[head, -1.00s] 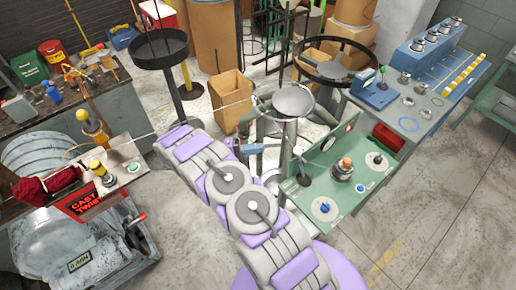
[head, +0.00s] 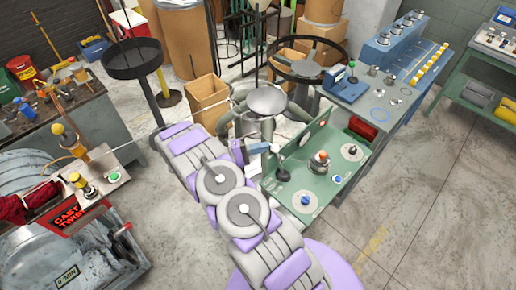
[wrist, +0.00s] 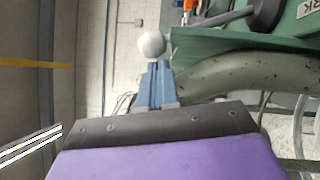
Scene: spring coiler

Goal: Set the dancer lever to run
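The dancer lever has a dark round base (head: 283,175) at the left end of the green panel (head: 325,190) in the head view. In the wrist view its grey rod runs from the dark base (wrist: 266,14) toward a white ball knob (wrist: 152,44). My gripper (head: 272,147) is beside the panel's left end, close to the lever. In the wrist view its blue fingers (wrist: 157,68) lie side by side, shut with nothing visible between them. The knob is just beyond the fingertips; whether they touch it I cannot tell. A label ending in "RK" (wrist: 308,8) is partly cut off.
The panel also carries an orange-topped knob (head: 321,158), a blue knob (head: 305,200) and a dark knob (head: 352,151). A red box (head: 362,128) is behind it. Thick green pipes (head: 300,118) stand close to my gripper. Floor at the right is clear.

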